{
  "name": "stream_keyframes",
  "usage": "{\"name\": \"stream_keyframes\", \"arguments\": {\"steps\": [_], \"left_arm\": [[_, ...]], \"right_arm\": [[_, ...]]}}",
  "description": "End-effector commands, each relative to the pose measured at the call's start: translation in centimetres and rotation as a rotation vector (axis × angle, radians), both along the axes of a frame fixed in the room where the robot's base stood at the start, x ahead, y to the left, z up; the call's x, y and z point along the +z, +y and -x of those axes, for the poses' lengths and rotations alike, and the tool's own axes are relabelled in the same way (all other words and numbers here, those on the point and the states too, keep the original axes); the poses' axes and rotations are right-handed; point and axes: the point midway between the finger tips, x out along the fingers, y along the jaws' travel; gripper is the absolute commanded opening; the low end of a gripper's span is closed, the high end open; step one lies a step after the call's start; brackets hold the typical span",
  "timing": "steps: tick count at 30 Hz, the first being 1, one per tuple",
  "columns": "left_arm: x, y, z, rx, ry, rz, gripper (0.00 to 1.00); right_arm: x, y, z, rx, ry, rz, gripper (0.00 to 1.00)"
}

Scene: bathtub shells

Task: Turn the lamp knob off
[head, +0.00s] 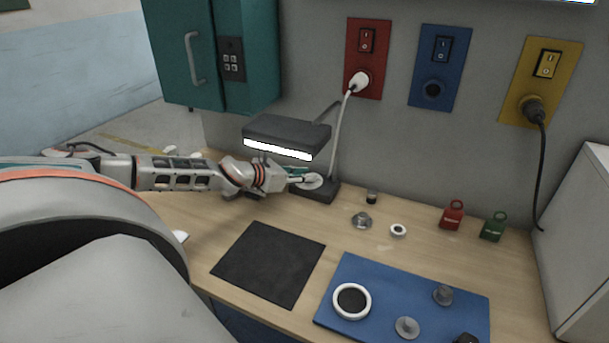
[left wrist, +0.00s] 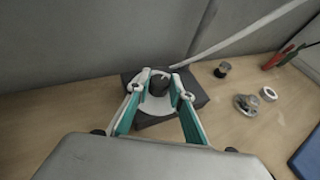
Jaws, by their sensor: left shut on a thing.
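The desk lamp (head: 285,131) has a dark head with a bright, lit strip under it and stands at the back of the table. Its dark base (head: 326,192) carries a round knob with a pale disc (left wrist: 156,103) and a dark centre. My left gripper (head: 306,180) reaches in from the left, below the lamp head. In the left wrist view, the fingers of my left gripper (left wrist: 160,88) are closed around the knob, one on each side. The lamp head and gripper partly hide the base in the head view. My right gripper is not in view.
A white cord runs from the lamp to a plug in the red wall panel (head: 363,79). A black mat (head: 269,264) and a blue mat (head: 450,298) with parts lie in front. Small metal parts and red (head: 452,215) and green (head: 493,227) padlock-like tags stand at right.

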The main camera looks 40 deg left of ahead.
Motion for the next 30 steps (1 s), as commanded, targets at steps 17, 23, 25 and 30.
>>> {"name": "stream_keyframes", "arguments": {"steps": [17,23,25,30], "left_arm": [[-0.1,-0.9,0.0,0.369,0.002,0.006,0.0],[-0.1,-1.3,-0.1,0.534,0.002,0.009,0.0],[-0.2,-1.4,-0.2,0.594,0.004,0.01,0.0],[-0.2,-1.6,-0.3,0.745,0.005,0.011,0.0]], "right_arm": [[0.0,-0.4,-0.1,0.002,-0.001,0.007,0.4],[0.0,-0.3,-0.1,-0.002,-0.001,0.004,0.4],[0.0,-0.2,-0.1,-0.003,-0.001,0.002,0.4],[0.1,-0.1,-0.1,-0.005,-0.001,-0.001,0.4]]}}
